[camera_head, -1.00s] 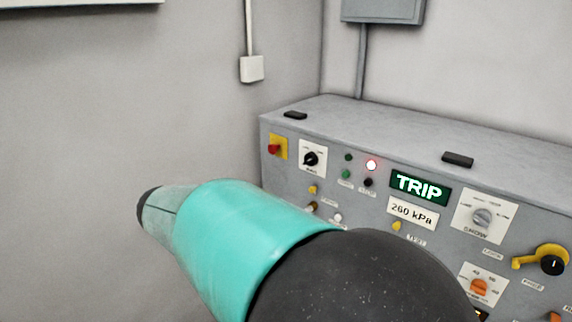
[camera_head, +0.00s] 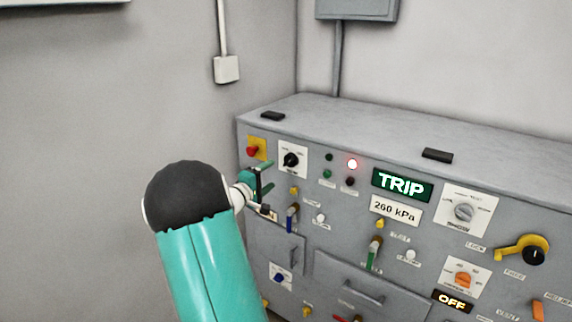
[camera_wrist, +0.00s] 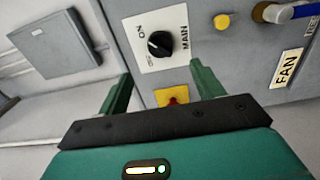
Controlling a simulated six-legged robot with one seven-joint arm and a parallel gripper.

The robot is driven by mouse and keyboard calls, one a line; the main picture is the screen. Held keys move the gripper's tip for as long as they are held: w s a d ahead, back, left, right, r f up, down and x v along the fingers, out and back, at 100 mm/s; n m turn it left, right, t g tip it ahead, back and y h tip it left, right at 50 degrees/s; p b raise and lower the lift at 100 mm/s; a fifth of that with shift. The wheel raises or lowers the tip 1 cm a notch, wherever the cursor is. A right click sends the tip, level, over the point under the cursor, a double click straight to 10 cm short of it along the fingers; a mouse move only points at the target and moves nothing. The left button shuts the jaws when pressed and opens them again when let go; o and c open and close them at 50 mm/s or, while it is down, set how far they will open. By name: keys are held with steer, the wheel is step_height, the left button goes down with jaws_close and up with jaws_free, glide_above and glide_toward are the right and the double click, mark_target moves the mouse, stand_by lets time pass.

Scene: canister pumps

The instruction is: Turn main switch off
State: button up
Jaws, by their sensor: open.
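The main switch (camera_head: 291,160) is a black rotary knob on a white plate at the upper left of the grey panel. It also shows in the wrist view (camera_wrist: 160,44), with the labels ON and MAIN beside it. Its exact pointing direction is hard to tell. My gripper (camera_head: 262,182) is in front of the panel, just below and left of the switch. In the wrist view my gripper (camera_wrist: 161,72) has its two green fingers spread apart with nothing between them. The knob lies beyond the fingertips, untouched.
A red button on a yellow plate (camera_head: 256,149) sits left of the switch and shows close between my fingers in the wrist view (camera_wrist: 172,97). A blue-handled valve (camera_head: 291,217) is below. A lit TRIP sign (camera_head: 402,185) and a 260 kPa display (camera_head: 396,210) are to the right.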

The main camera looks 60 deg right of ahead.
mark_target(287, 163)
steer(key=d, duration=0.3)
steer(key=s+d, duration=0.1)
steer(key=d, duration=0.6)
steer(key=shift+s+d, duration=0.3)
steer(key=c, duration=1)
